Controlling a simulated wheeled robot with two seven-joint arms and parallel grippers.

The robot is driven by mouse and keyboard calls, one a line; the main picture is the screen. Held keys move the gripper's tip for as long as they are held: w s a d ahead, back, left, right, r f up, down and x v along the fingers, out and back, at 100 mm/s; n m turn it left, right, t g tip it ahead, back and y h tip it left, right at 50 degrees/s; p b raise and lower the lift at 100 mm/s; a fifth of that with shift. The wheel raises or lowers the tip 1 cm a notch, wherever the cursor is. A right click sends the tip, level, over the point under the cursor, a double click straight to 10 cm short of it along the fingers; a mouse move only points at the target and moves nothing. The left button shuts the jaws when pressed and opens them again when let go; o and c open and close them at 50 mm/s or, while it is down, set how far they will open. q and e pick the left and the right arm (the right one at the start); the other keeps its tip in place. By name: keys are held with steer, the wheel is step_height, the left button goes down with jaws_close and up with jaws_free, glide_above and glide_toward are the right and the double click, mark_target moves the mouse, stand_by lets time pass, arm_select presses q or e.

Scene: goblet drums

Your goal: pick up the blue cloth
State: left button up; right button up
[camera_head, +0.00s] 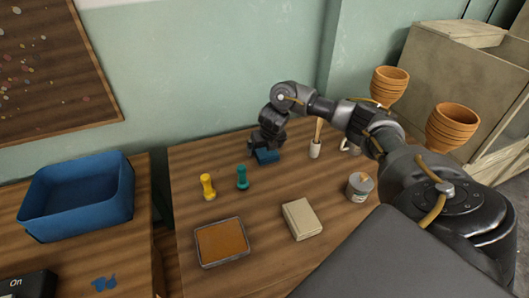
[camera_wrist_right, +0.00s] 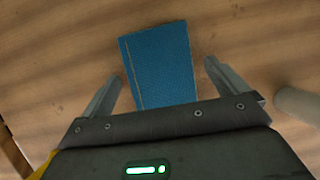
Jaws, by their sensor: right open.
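The blue cloth (camera_head: 267,156) lies folded on the wooden table, near its back edge, in the head view. In the right wrist view the cloth (camera_wrist_right: 160,62) is a blue folded rectangle with stitched lines along its sides. My right gripper (camera_head: 265,146) is above the cloth and hides part of it in the head view. In the right wrist view the right gripper (camera_wrist_right: 163,80) is open, with one finger on each side of the cloth and visible gaps between. My left gripper is not in view.
A teal stamp (camera_head: 242,178) and a yellow stamp (camera_head: 208,187) stand left of the cloth. A white cup (camera_head: 315,149) with a stick stands to the right. A tan box (camera_head: 301,219), an orange pad (camera_head: 222,242) and a grey tin (camera_head: 359,188) are nearer. A blue bin (camera_head: 78,195) is far left.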

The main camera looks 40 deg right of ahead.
steer(key=c, duration=1.1)
steer(key=shift+o, duration=0.2)
steer(key=shift+r, duration=0.1)
